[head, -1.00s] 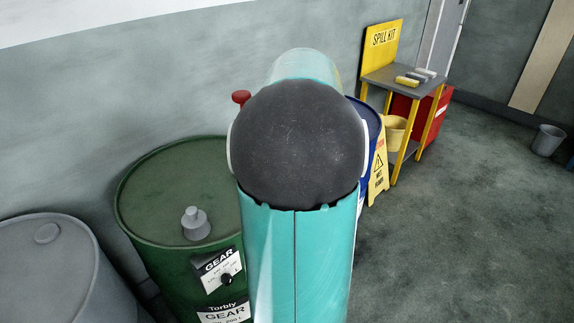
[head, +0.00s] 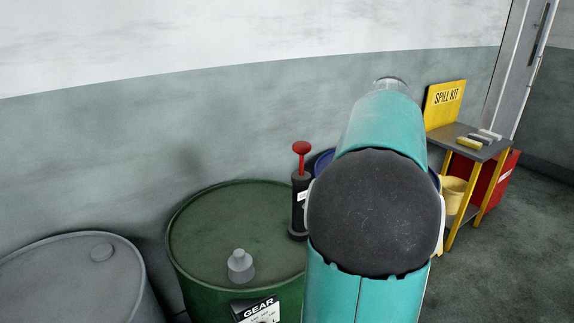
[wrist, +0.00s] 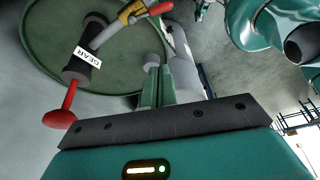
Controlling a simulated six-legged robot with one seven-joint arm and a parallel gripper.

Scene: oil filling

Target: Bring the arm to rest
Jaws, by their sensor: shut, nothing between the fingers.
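My turquoise arm (head: 365,290) rises in the right half of the head view, its dark round joint facing the camera. The arm hides my gripper there. In the wrist view my gripper (wrist: 158,72) is shut and empty, its two green fingers side by side. Beyond them are the green drum's lid (wrist: 50,40) and a grey cap (wrist: 152,60). I cannot tell how far the fingers are from the drum. A black pump with a red handle (head: 299,205) stands on the drum's right edge; it also shows in the wrist view (wrist: 80,70), labelled GEAR.
A grey drum (head: 75,285) stands left of the green drum (head: 210,225). A blue drum (head: 322,160) is mostly behind my arm. The yellow spill kit stand (head: 447,105) and a red box (head: 495,180) are at right. Open floor (head: 510,270) lies at lower right.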

